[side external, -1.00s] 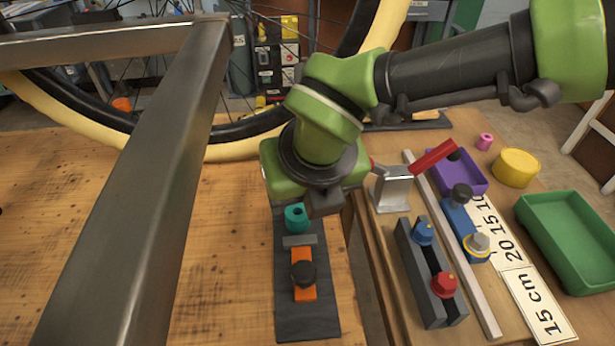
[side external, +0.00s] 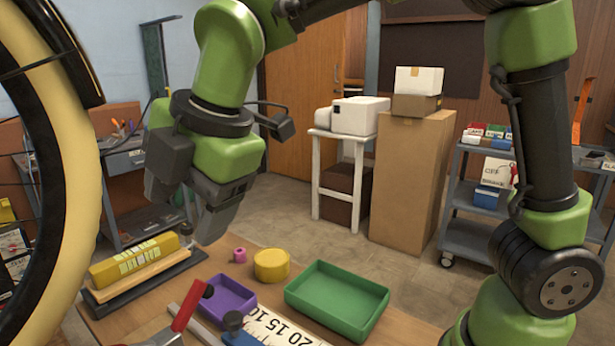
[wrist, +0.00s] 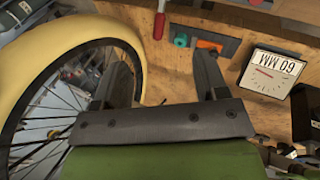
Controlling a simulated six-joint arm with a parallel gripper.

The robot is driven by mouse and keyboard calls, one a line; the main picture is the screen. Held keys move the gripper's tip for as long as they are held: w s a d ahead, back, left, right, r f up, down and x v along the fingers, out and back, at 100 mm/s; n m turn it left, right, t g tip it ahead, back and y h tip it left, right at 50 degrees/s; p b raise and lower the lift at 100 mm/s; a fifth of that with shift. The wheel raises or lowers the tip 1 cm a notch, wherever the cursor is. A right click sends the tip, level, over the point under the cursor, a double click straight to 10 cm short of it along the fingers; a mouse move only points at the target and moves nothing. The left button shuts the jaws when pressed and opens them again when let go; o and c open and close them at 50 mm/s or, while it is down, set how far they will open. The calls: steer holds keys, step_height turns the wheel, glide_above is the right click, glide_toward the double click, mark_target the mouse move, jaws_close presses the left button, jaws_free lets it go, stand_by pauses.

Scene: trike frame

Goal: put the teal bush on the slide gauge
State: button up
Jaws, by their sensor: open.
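The teal bush (wrist: 181,40) shows small in the wrist view, at the left end of the slide gauge. The slide gauge (wrist: 231,46) is a dark plate with an orange slider (wrist: 208,46) beside the bush. The exact fit of the bush against the gauge is too small to tell. Neither shows in the side view now. My gripper (side external: 217,212) is raised above the far side of the bench in the side view. In the wrist view my gripper (wrist: 163,75) has its two fingers wide apart, with nothing between them.
A purple tray (side external: 232,296), green tray (side external: 340,300), yellow round piece (side external: 271,265) and pink bush (side external: 240,255) sit on the side bench. A yellow block (side external: 135,260) lies left. The wheel (wrist: 138,50) stands close to my gripper. A 60 MM card (wrist: 270,75) lies on wood.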

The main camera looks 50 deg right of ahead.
steer(key=s+d+r+m+t, duration=0.1)
steer(key=s+d+m+t, duration=0.1)
steer(key=s+d+m, duration=1.2)
steer(key=s+m, duration=0.2)
steer(key=m, duration=0.8)
steer(key=shift+r+t, duration=0.3)
